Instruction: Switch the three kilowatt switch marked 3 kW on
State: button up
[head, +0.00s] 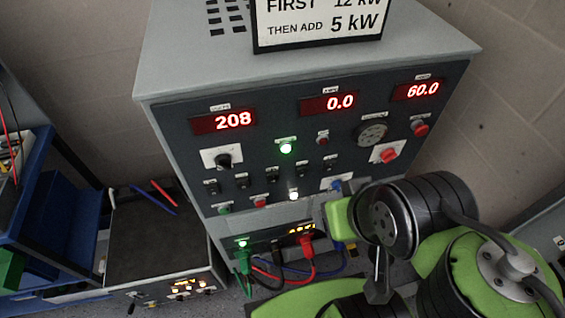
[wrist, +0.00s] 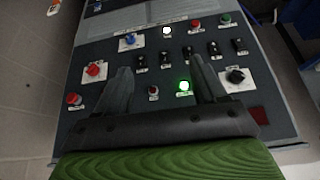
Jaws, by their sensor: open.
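The grey cabinet's control panel (head: 250,150) carries a row of several small black switches (head: 242,180). The same row shows upside down in the wrist view (wrist: 189,52). Their labels are too small to read, so I cannot tell which is marked 3 kW or whether it is on. My gripper (wrist: 161,64) is open and empty, its fingers spread in front of the panel and pointing toward the switch row. In the head view my arm is at the lower right of the cabinet, and the fingertips are hidden.
Red displays (head: 233,121) read 208, 0.0 and 60.0. A green lamp (head: 286,148) and a white lamp (head: 294,195) are lit. Red knobs (head: 388,155) and a black knob (head: 223,160) stick out. Cables (head: 306,262) hang below. A sign (head: 320,22) tops the cabinet. A low box (head: 165,240) stands left.

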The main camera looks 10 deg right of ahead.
aim_at(242, 184)
jog(key=j+u, duration=0.2)
jog(key=j, duration=0.2)
jog(key=i+j+u, duration=0.2)
jog(key=j, duration=0.2)
jog(key=j+u, duration=0.2)
jog(key=j, duration=0.2)
